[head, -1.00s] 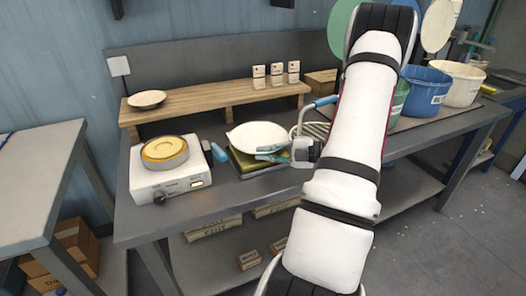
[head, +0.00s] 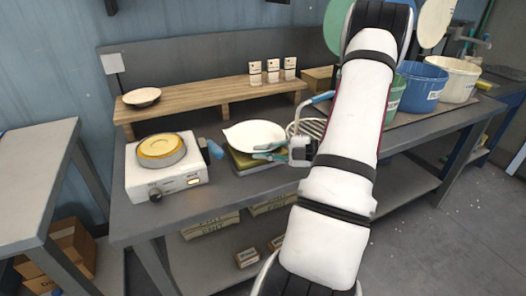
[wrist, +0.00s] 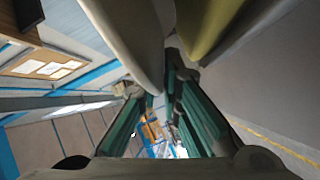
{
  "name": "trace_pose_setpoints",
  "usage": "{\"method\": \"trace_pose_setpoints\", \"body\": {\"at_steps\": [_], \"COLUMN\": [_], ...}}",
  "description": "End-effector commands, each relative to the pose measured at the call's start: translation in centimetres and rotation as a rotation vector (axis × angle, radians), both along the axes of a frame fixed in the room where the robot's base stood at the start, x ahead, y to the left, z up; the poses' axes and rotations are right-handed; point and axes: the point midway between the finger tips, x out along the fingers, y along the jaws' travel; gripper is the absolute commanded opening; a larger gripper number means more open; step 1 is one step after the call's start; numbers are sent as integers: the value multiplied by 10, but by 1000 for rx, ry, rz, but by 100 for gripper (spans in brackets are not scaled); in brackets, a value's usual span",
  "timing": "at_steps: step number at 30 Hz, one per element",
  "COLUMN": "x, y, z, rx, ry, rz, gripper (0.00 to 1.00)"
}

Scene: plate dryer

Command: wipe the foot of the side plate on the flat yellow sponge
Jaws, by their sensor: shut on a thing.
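The side plate (head: 255,134) is white and nearly level, just above or on the flat yellow sponge (head: 242,160). The plate hides most of the sponge's top. My gripper (head: 264,152) reaches in from the right and is shut on the plate's near right rim. In the wrist view, the pale plate (wrist: 132,38) stands beside the yellow sponge (wrist: 203,25), with a narrow dark gap between them near the fingers (wrist: 157,92). I cannot tell whether the plate's foot, which is hidden, touches the sponge.
A white scale-like device (head: 165,180) with a round yellow top stands left of the sponge, a blue-handled thing (head: 215,149) between them. A wire rack (head: 309,128) is behind my gripper. A wooden shelf (head: 205,97) runs behind. Blue (head: 420,88) and cream (head: 455,80) buckets stand right.

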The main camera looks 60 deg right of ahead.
Motion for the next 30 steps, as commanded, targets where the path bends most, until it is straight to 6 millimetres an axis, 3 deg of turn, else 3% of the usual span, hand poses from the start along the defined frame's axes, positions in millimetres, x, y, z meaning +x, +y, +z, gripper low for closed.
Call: {"method": "trace_pose_setpoints", "body": {"at_steps": [30], "x": [0], "y": [0], "z": [-10], "rx": [-1], "ry": [-1], "rz": [0], "gripper": [0]}}
